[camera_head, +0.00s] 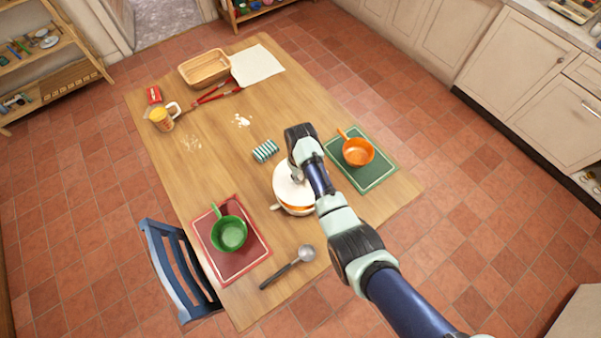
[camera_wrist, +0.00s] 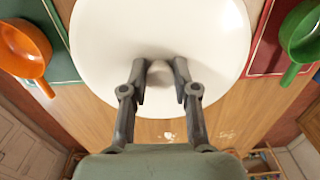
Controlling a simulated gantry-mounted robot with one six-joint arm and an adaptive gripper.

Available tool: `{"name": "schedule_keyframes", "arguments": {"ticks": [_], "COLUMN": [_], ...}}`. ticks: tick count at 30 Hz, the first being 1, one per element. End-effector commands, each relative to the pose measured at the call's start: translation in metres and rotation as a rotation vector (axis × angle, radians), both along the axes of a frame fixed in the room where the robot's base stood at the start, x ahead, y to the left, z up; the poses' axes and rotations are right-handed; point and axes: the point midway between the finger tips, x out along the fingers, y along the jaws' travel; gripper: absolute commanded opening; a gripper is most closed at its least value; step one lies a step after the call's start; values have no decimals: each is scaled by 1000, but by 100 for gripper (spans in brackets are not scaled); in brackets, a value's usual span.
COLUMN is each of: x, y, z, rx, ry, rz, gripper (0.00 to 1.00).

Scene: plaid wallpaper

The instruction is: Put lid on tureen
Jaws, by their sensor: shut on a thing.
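The white round lid (camera_head: 293,187) is at the tureen in the head view and fills the upper middle of the wrist view (camera_wrist: 160,30). The tureen (camera_head: 297,210) is white with an orange band, and its rim is mostly hidden under the lid and my arm. My gripper (camera_wrist: 160,75) has its two fingers on either side of the lid's knob and is shut on it. In the head view the fingers are hidden behind my wrist. I cannot tell whether the lid rests on the tureen or hangs just above it.
An orange pan (camera_head: 358,152) sits on a green mat (camera_head: 377,178) to the right. A green pan (camera_head: 229,234) sits on a red mat (camera_head: 247,263) to the left. A ladle (camera_head: 288,267) lies in front, and a striped cloth roll (camera_head: 265,151) lies behind. The table middle is mostly clear.

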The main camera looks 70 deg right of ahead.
Motion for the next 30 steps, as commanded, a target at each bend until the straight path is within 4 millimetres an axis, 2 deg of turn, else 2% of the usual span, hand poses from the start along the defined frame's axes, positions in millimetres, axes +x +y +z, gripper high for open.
{"name": "schedule_keyframes", "arguments": {"ticks": [1,9,15,30], "x": [0,0,0,0], "y": [0,0,0,0], "z": [-9,-39,-55,-57], "rx": [0,0,0,-1], "ry": [0,0,0,-1], "rz": [0,0,-1,-1], "gripper": [0,0,0,0]}}
